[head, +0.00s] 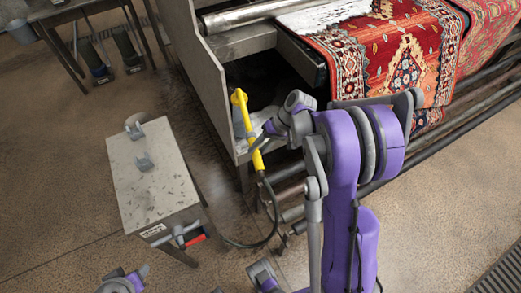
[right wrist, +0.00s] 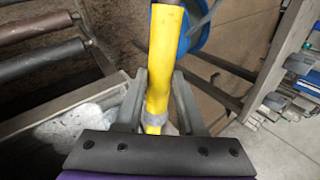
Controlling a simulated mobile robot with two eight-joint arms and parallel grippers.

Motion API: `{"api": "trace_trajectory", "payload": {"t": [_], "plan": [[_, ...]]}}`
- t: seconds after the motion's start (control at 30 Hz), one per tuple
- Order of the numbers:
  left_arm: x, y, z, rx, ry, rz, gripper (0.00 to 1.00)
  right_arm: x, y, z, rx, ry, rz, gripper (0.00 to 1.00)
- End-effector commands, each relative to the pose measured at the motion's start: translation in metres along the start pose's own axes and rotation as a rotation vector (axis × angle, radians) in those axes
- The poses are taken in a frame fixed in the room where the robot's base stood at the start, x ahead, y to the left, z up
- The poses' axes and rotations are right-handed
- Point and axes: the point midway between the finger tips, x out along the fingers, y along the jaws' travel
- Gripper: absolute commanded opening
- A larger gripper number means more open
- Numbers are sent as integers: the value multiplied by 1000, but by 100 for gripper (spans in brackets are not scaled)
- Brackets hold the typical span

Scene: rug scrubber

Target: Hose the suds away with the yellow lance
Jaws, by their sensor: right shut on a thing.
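The yellow lance (head: 241,112) stands nearly upright beside the rug machine in the head view. My right gripper (head: 262,138) is shut on it. In the right wrist view the lance (right wrist: 165,50) passes between the two fingers of the right gripper (right wrist: 159,98). A black hose (head: 272,222) runs from its lower end toward the metal stand. White suds (head: 326,15) lie on the red patterned rug (head: 405,55) at the top. Whitish foam (right wrist: 78,126) also shows in a trough in the right wrist view. A purple and grey end of my left arm (head: 125,281) shows at the bottom; its fingers are unclear.
A grey metal stand (head: 150,180) with a red-handled valve (head: 195,238) is left of the lance. Bare rollers (head: 465,118) run below the rug. A table (head: 62,18) stands at the upper left. The floor at lower left is clear.

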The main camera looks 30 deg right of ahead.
Motion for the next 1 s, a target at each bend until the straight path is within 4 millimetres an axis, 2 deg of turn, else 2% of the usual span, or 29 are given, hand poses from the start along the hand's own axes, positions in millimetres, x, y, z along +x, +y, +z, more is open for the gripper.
{"api": "trace_trajectory", "payload": {"t": [1.0], "plan": [[1,0,0,0,0,0,50,6,-8,-40,-1,0,-1,0]]}}
